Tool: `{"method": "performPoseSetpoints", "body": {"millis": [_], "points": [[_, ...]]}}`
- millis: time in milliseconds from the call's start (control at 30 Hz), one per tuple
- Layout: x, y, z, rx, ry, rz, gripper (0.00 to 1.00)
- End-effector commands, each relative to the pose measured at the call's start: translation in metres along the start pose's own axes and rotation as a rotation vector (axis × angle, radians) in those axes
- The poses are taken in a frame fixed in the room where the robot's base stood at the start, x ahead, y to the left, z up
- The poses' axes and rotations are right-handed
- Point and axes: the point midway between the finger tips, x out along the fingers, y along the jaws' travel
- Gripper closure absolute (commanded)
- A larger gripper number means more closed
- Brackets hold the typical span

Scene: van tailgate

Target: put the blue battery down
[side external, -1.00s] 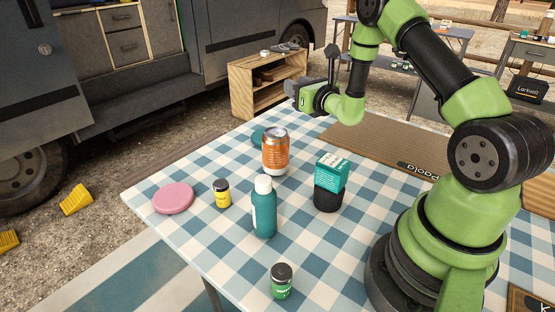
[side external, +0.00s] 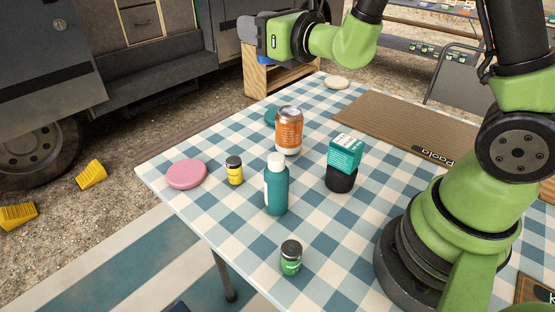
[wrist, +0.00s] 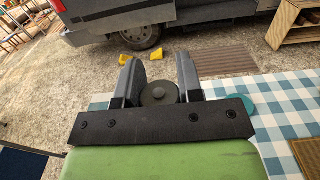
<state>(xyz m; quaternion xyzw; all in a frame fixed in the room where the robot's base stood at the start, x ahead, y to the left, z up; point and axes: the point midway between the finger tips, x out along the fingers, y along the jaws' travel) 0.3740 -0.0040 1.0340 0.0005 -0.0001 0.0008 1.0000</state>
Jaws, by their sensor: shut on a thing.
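My gripper (side external: 254,42) is up above the far left edge of the table, shut on the blue battery. A small blue patch of the battery (side external: 265,60) shows under the jaws; the rest is hidden. In the wrist view the battery's round grey end (wrist: 158,94) shows between the two fingers. The battery is held clear of the checked tabletop (side external: 225,215).
An orange can (side external: 289,132), a teal bottle (side external: 276,190), a teal box (side external: 345,152) on a black cylinder, a yellow jar (side external: 234,171) and a green jar (side external: 291,260) stand on the table. Pink (side external: 187,174), teal (side external: 271,117) and cream (side external: 337,83) discs lie flat.

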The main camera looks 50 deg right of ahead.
Motion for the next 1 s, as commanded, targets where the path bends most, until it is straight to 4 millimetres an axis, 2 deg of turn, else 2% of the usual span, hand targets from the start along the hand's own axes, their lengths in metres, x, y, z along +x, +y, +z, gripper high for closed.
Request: {"method": "performPoseSetpoints", "body": {"millis": [567, 800, 1000], "points": [[0.001, 0.006, 0.003, 0.0, -0.003, 0.026, 0.93], [0.006, 0.022, 0.016, -0.004, -0.004, 0.273, 0.93], [-0.004, 0.035, 0.019, 0.0, 0.0, 0.549, 0.93]]}}
